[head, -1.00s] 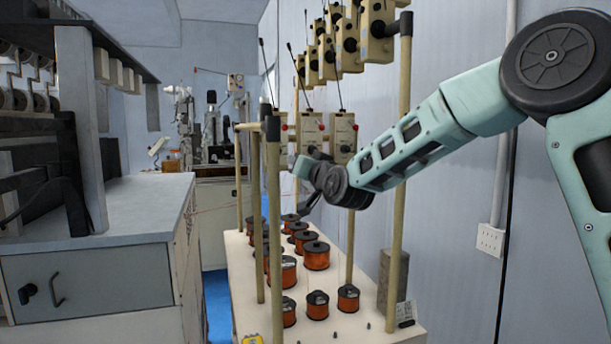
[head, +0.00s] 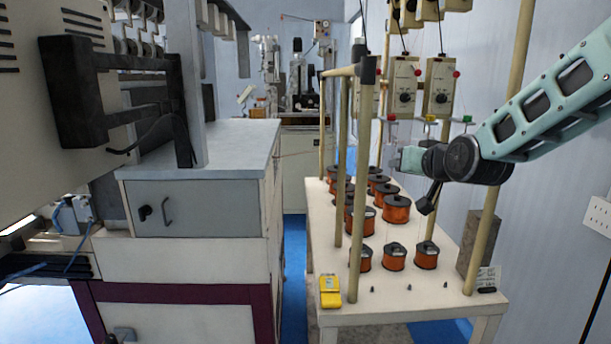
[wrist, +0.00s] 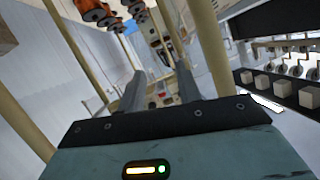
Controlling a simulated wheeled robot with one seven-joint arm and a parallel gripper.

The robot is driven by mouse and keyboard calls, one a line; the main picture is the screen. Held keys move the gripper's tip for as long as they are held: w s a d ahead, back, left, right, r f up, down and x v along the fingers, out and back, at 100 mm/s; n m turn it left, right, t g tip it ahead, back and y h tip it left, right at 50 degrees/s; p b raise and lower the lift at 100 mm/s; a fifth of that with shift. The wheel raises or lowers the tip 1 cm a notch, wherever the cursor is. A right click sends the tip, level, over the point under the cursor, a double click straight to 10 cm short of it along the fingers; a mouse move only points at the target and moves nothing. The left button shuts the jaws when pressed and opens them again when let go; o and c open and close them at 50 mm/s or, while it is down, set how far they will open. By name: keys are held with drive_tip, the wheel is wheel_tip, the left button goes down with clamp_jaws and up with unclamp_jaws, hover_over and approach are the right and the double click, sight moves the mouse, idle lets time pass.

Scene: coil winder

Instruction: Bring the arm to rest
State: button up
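My teal arm reaches in from the right of the head view, and its dark wrist (head: 462,158) hangs in front of the spool bench. My gripper shows in the wrist view (wrist: 158,85) as two grey fingers with a clear gap between them, with nothing held. In the head view its fingers are small and partly hidden by the wrist. The wrist is above the right side of the bench, close to the right-hand upright post.
Copper spools (head: 397,208) stand on the white bench (head: 460,292) among upright posts (head: 363,190). A yellow device (head: 330,290) lies at its front left corner. Tension units (head: 404,85) hang above. A grey cabinet (head: 200,205) stands left, with a narrow blue floor strip between.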

drive_tip(key=s+d+f+g+h, duration=0.1)
drive_tip(key=s+d+f+g, duration=0.25)
drive_tip(key=s+f, duration=0.4)
drive_tip(key=s+d+f+g, duration=0.2)
drive_tip(key=s+f+g, duration=0.2)
drive_tip(key=s, duration=0.7)
drive_tip(key=s+d+f+g+h, duration=0.1)
drive_tip(key=s+d+f+g, duration=0.3)
drive_tip(key=s, duration=0.5)
drive_tip(key=s+a+n+g, duration=0.1)
drive_tip(key=s+a+n, duration=0.3)
drive_tip(key=s+a, duration=0.3)
drive_tip(key=s+a+n+g, duration=0.1)
drive_tip(key=s+a+n, duration=0.3)
drive_tip(key=s+a, duration=0.3)
drive_tip(key=a+r, duration=0.1)
drive_tip(key=a, duration=0.4)
drive_tip(key=shift+a, duration=0.35)
